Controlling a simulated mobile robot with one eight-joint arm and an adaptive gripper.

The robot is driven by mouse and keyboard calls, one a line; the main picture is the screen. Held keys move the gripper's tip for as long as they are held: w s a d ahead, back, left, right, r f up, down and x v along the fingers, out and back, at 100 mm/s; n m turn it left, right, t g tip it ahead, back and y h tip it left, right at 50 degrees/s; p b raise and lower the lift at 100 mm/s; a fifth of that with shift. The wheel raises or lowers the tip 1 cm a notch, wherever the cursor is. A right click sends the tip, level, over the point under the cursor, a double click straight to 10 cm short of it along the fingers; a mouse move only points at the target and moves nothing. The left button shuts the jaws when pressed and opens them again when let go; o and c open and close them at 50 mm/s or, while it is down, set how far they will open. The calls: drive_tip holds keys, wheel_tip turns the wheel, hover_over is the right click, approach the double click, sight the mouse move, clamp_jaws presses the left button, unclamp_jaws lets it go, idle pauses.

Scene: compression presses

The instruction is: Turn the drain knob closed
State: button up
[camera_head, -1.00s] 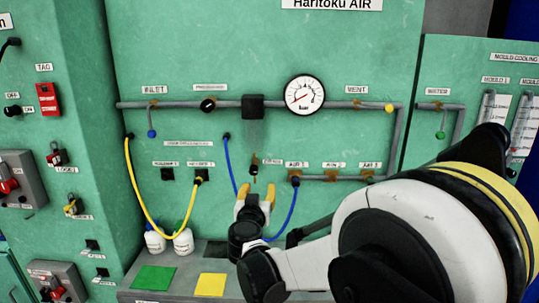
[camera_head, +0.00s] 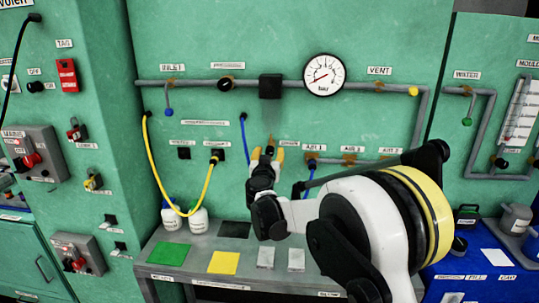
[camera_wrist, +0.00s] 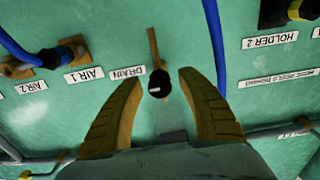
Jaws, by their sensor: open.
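The drain knob (camera_wrist: 159,84) is a small round black knob with a white mark, beside the DRAIN label (camera_wrist: 127,72) in the wrist view. A thin brass pipe (camera_wrist: 153,48) runs up from it in that view. My gripper (camera_wrist: 157,80) is open, with one yellow finger on each side of the knob. I see green panel between the knob and each finger, so neither finger appears to grip it. In the head view my gripper (camera_head: 268,156) is at the panel below the gauge, and its fingers largely hide the knob there.
A blue hose (camera_wrist: 215,45) passes close to the right finger in the wrist view. The AIR 1 fitting (camera_wrist: 72,50) is to the left. In the head view a yellow hose (camera_head: 157,170) hangs left of my gripper, and a grey ledge (camera_head: 200,245) lies below.

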clamp_jaws()
drive_tip(key=shift+n, duration=0.4)
drive_tip(key=n, duration=1.3)
drive_tip(key=shift+n, duration=2)
